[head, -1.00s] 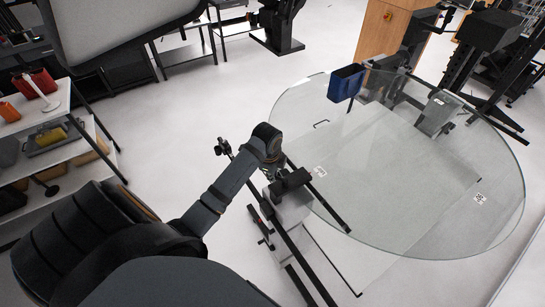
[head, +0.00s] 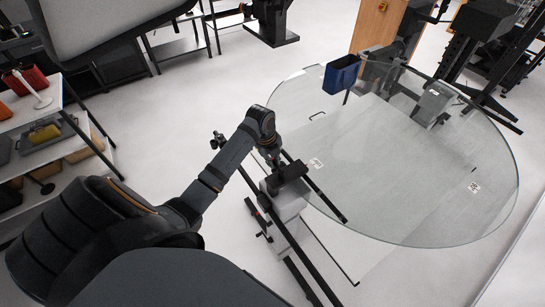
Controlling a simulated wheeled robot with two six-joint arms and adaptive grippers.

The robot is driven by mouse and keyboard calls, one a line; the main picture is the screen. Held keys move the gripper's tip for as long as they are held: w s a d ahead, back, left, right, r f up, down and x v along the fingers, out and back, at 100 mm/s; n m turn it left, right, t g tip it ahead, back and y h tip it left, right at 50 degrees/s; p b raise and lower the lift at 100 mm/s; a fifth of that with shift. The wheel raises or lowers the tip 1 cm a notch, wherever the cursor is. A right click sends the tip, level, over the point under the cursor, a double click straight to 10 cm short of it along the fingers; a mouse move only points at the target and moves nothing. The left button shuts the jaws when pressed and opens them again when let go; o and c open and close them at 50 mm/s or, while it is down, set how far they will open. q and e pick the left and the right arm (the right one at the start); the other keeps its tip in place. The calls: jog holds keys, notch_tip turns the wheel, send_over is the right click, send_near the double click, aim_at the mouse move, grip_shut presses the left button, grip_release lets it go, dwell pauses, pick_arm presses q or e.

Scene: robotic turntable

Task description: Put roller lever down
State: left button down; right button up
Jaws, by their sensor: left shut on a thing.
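My left gripper (head: 270,157) is at the near left edge of the round glass turntable (head: 410,175), just above a dark block on a grey stand. It is small and dark here, and its fingers are shut on a dark part that I take to be the roller lever. The lever's outline merges with the gripper and the block, so its tilt and contact with the glass cannot be told. A black bar (head: 318,192) runs from near the gripper over the glass edge. My right gripper is not in view.
The grey stand (head: 286,207) with its black block (head: 287,178) is close below the gripper. A blue bin (head: 341,74) and a grey box (head: 433,104) are at the turntable's far side. A shelf (head: 45,142) stands at left.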

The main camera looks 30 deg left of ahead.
pick_arm(q)
jog(key=shift+w+r, duration=0.2)
jog(key=shift+r, duration=0.05)
jog(key=c, duration=1.5)
grip_release()
jog(key=shift+o, duration=0.6)
jog(key=shift+s+f, duration=0.1)
jog(key=shift+f, duration=0.05)
jog(key=shift+a, duration=0.1)
notch_tip(320, 180, up, 12)
jog(key=s, duration=0.2)
jog(key=shift+a, duration=0.45)
jog(key=shift+s+f, duration=0.1)
jog(key=shift+f, duration=0.1)
